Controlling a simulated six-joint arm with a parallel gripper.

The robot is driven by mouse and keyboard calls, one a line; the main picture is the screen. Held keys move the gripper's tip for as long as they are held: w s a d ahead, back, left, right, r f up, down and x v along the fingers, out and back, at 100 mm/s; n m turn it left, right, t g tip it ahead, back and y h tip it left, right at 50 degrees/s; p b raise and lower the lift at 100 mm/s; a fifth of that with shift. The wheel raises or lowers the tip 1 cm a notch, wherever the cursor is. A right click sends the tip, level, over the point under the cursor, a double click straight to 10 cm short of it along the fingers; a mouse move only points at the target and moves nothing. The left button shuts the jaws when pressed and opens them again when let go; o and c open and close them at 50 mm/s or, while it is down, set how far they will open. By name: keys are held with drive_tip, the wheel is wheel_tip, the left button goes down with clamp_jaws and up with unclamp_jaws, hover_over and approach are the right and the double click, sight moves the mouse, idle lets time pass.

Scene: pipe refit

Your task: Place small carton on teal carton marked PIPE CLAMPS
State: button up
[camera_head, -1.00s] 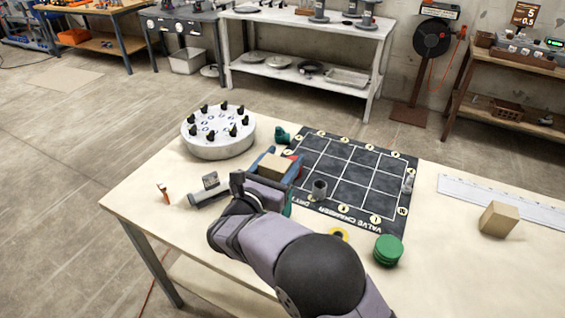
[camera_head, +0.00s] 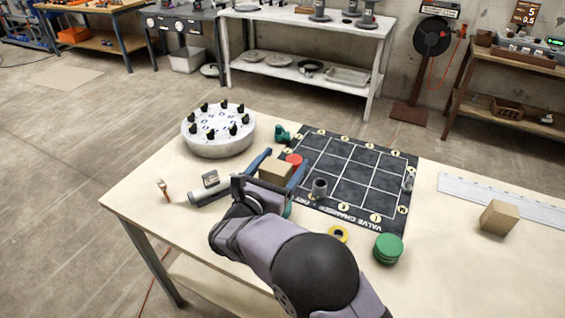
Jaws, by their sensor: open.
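My gripper (camera_head: 281,162) points away from the camera over the table, its two blue fingers spread apart. A small brown carton (camera_head: 275,169) sits between the fingers, with a visible gap at least on its left side. What is under this carton is hidden by my gripper. A bit of teal (camera_head: 287,210) shows beside my gripper's right side; I cannot tell if it is the teal carton, and no PIPE CLAMPS lettering is readable. Another brown carton (camera_head: 499,217) stands alone at the right of the table.
A dark gridded mat (camera_head: 345,180) lies right of my gripper, with a grey cylinder (camera_head: 319,188) on it. A red disc (camera_head: 294,159) is close to the right finger.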

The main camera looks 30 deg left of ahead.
sight(271, 178)
drive_tip(key=s+b, duration=0.2)
drive_tip(key=s, duration=1)
drive_tip(key=shift+r, duration=0.15)
